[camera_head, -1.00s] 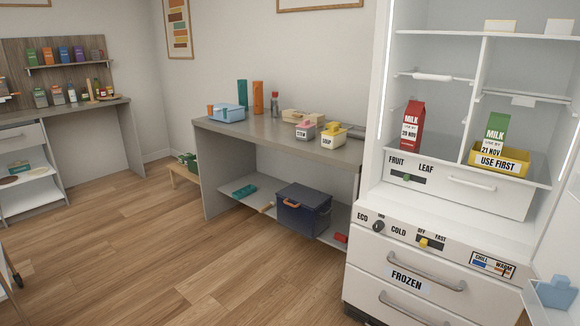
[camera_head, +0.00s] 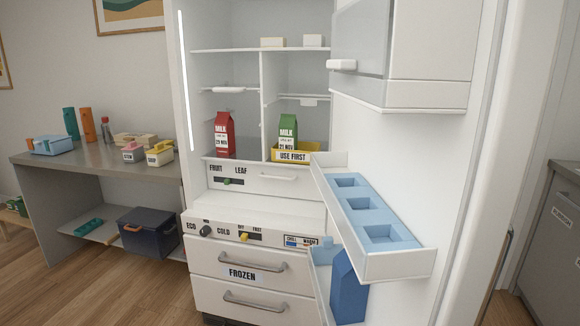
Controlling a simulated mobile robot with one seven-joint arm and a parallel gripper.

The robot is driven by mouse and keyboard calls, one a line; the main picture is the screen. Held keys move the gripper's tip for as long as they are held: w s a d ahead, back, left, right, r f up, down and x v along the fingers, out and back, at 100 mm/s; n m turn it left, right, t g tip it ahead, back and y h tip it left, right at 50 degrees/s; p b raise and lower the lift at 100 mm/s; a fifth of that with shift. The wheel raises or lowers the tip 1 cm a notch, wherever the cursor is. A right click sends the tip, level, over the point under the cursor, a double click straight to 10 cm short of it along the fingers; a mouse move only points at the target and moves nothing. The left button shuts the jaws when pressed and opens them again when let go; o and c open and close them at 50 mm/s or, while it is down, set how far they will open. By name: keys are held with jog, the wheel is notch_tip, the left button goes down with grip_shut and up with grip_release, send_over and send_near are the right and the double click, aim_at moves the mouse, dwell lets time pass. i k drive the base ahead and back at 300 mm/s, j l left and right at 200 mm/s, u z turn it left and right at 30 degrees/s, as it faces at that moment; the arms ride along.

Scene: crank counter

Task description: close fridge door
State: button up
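The fridge (camera_head: 188,90) stands open in the middle of the view, its lit shelves showing. Its white door (camera_head: 455,180) is swung wide open on the right, with its inner side facing me. The door carries a closed bin at the top, a shelf with a blue tray (camera_head: 345,197) of square hollows, and a lower shelf with a blue carton (camera_head: 347,287). A red milk carton (camera_head: 223,135) and a green milk carton (camera_head: 288,133) stand on the fridge shelf, the green one in a yellow bin (camera_head: 290,155). My gripper is not in view.
A grey table (camera_head: 95,157) stands left of the fridge with small tubs and bottles on top and a dark blue box (camera_head: 150,232) below. A grey cabinet (camera_head: 555,245) stands at the far right, beyond the door. Wooden floor (camera_head: 135,300) is open at the lower left.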

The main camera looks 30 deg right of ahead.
aim_at(419, 179)
jog(key=k+l+z, duration=0.2)
jog(key=l, duration=0.25)
jog(key=l+z, duration=0.25)
jog(key=l, duration=1.1)
jog(key=k+l+z, duration=0.2)
jog(key=l, duration=0.25)
jog(key=i+l+z, duration=0.1)
jog(key=l, duration=0.35)
jog(key=i+l, duration=0.1)
jog(key=i, duration=0.1)
